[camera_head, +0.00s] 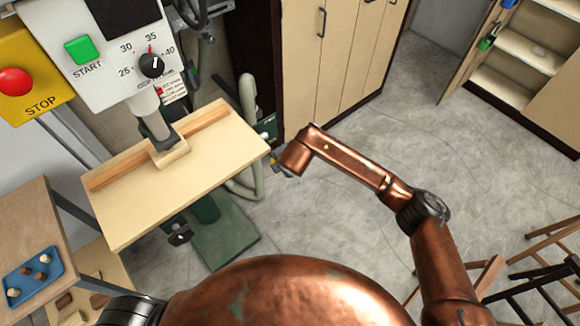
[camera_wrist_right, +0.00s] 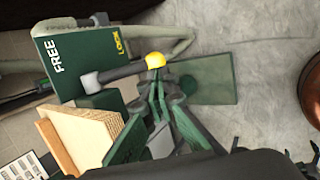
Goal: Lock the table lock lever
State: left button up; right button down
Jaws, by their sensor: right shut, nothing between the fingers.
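The table lock lever (camera_wrist_right: 122,72) shows in the right wrist view as a grey rod with a yellow knob (camera_wrist_right: 155,60) at its end. It extends from a pivot at the lower edge of a green plate (camera_wrist_right: 85,50) marked FREE and LOCK. The knob is to the right of the plate, on the side of the LOCK word. My right gripper (camera_wrist_right: 158,88) is shut and empty, its fingertips just below the knob in the picture; I cannot tell whether they touch it. In the head view, my copper right arm reaches beside the table's right corner. My left gripper is out of view.
The wooden machine table (camera_head: 225,155) carries a strip of wood (camera_head: 110,175). A control box (camera_head: 110,60) hangs above it. A blue tray (camera_head: 33,278) sits on a side bench. Cabinets (camera_head: 335,50) stand behind; wooden racks (camera_head: 545,265) are at the right.

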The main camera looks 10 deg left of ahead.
jog(key=s+d+r, duration=0.4)
jog(key=s+r, duration=0.1)
jog(key=shift+s, duration=0.35)
dwell(0.3)
